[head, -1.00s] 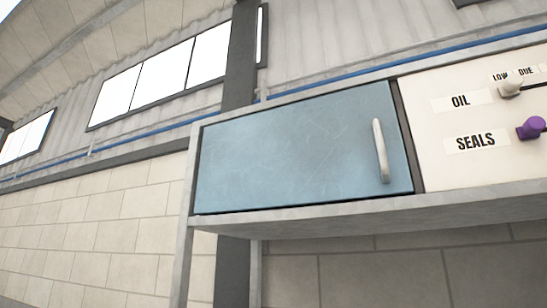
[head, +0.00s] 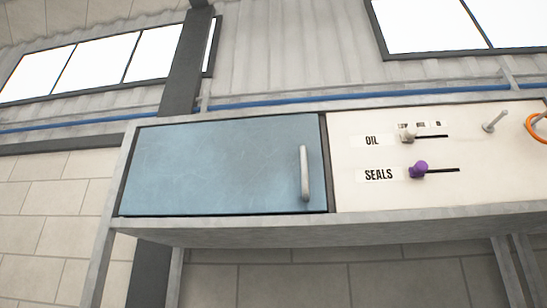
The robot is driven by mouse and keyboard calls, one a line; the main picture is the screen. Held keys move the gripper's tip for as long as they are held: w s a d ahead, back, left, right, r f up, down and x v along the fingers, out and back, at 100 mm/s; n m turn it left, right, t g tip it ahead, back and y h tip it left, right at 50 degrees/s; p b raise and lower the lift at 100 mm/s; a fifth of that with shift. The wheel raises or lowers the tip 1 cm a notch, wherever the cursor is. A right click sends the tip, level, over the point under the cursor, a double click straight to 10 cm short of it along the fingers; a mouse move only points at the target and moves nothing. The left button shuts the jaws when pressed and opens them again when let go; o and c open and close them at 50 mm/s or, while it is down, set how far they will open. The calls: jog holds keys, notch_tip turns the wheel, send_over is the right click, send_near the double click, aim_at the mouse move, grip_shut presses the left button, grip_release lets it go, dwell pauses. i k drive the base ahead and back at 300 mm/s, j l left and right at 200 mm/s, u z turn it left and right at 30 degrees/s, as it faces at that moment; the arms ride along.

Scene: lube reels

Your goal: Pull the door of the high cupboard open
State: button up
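The high cupboard has a blue, lightly scratched door (head: 220,165) in the left part of a grey frame. The door looks shut and sits flush in the frame. A pale vertical bar handle (head: 305,173) is on the door's right side. My gripper is not in the head view, and nothing touches the door or the handle.
A grey peg (head: 495,121) and an orange ring (head: 538,126) are farther right. Space under the grey shelf (head: 300,231) looks open.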

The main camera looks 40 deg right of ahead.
aim_at(274, 165)
jog(key=l+u, duration=0.2)
jog(key=u, duration=0.3)
jog(key=l+u, duration=0.25)
jog(key=u, duration=0.25)
jog(key=k+l+u, duration=0.1)
jog(key=u, duration=0.35)
jog(key=k+l, duration=0.2)
jog(key=l, duration=0.15)
jog(key=k+l, duration=0.2)
jog(key=l+u, duration=0.05)
jog(key=l, duration=0.05)
